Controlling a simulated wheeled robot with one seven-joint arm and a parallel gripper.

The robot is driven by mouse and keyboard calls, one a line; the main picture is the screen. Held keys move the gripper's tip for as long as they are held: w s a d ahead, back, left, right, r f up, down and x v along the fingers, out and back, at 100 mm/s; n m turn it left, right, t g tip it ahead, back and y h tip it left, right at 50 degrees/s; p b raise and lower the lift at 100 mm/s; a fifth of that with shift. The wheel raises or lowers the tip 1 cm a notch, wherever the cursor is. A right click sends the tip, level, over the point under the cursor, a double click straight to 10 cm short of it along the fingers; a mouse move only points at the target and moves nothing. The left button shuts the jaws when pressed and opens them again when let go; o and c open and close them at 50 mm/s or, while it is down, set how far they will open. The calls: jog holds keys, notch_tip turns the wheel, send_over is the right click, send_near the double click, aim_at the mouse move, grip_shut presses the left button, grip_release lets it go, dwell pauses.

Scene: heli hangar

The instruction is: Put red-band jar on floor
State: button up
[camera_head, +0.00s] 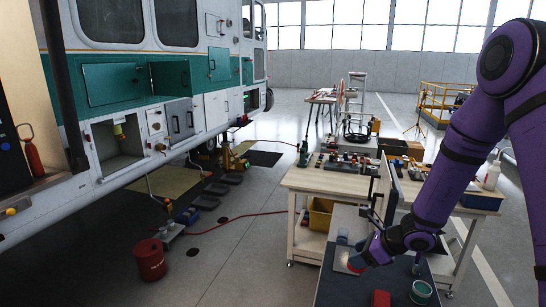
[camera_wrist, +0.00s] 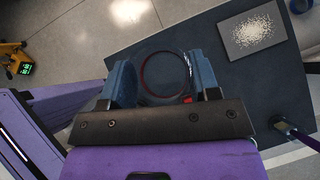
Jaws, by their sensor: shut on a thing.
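The red-band jar (camera_wrist: 163,76) is round and clear, with a red ring, and sits between the two blue fingers of my gripper (camera_wrist: 164,86) in the wrist view. My gripper is shut on it. In the head view my gripper (camera_head: 362,257) is low over the dark workbench top (camera_head: 345,289), and a small red patch of the jar (camera_head: 356,262) shows there. The jar's base is hidden, so I cannot tell whether it touches the bench. The grey concrete floor (camera_head: 245,262) lies left of the bench.
A tray of pale granules (camera_wrist: 258,30) lies on the bench beside the jar. A red block (camera_head: 381,298) and a green-rimmed round container (camera_head: 421,289) are near the front. A red bucket (camera_head: 150,260) and a red hose (camera_head: 245,216) are on the floor. Open floor lies between bucket and bench.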

jog(key=w+d+r+m+t+h, duration=0.3)
jog(key=w+d+r+m+h, duration=0.2)
jog(key=w+r+m, duration=0.3)
notch_tip(320, 180, up, 3)
jog(key=shift+w+d+f+t, duration=0.25)
jog(key=shift+w+d, duration=0.2)
jog(key=shift+w, duration=0.4)
jog(key=shift+a, duration=0.1)
notch_tip(320, 180, down, 11)
jog(key=s+m+h, duration=0.2)
jog(key=m, duration=0.1)
jog(key=shift+s+h, duration=0.3)
jog(key=shift+s, duration=0.05)
jog(key=shift+t, duration=0.25)
